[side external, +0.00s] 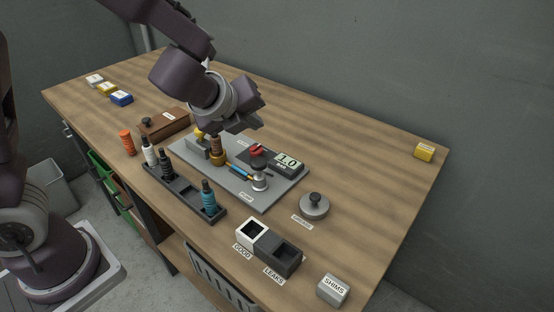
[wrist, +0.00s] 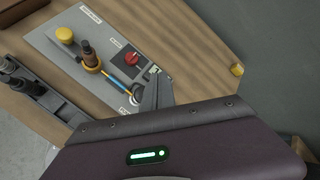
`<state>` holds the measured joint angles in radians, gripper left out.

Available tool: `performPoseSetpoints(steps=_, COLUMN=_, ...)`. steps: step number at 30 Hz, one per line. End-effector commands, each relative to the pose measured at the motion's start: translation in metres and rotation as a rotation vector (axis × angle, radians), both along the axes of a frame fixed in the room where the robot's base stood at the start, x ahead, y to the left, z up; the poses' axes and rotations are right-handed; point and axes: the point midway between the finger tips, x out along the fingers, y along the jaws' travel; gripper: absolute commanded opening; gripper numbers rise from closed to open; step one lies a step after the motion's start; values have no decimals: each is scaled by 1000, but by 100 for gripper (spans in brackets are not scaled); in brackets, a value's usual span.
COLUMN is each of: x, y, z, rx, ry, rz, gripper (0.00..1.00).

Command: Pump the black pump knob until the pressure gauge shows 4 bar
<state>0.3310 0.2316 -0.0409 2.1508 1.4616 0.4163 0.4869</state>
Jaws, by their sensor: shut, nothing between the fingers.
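The pump (side external: 259,181) stands at the front right of a grey plate, with its black knob (side external: 257,162) on top. A dark gauge box (side external: 288,163) behind it reads 1.0. In the wrist view the pump (wrist: 137,88) is partly hidden by my fingers and its knob is hard to make out. My gripper is above the plate, higher than the pump and apart from it in the side view. Its dark fingers (wrist: 155,92) are together and empty in the wrist view, overlapping the gauge area.
A black rack (side external: 185,193) with bottles stands in front. GOOD and LEAKS bins (side external: 278,252) and a round grease tin (side external: 314,207) are at right.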

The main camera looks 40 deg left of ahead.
Motion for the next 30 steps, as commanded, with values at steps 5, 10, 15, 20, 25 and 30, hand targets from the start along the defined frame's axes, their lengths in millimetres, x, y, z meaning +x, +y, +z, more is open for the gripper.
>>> performPoseSetpoints(steps=5, x=1, y=-1, z=20, rx=-7, ry=-4, rz=-3, gripper=0)
performPoseSetpoints(steps=10, x=1, y=-2, z=20, rx=-6, ry=-3, rz=-6, gripper=0)
performPoseSetpoints(steps=15, x=0, y=-2, z=17, rx=-4, ry=1, rz=-6, gripper=0)
performPoseSetpoints(steps=20, x=-1, y=-2, z=-2, rx=0, ry=4, rz=-7, gripper=0)
performPoseSetpoints(steps=25, x=-1, y=-1, z=-28, rx=4, ry=7, rz=-7, gripper=0)
performPoseSetpoints(steps=30, x=0, y=-1, z=-51, rx=1, ry=5, rz=-8, gripper=0)
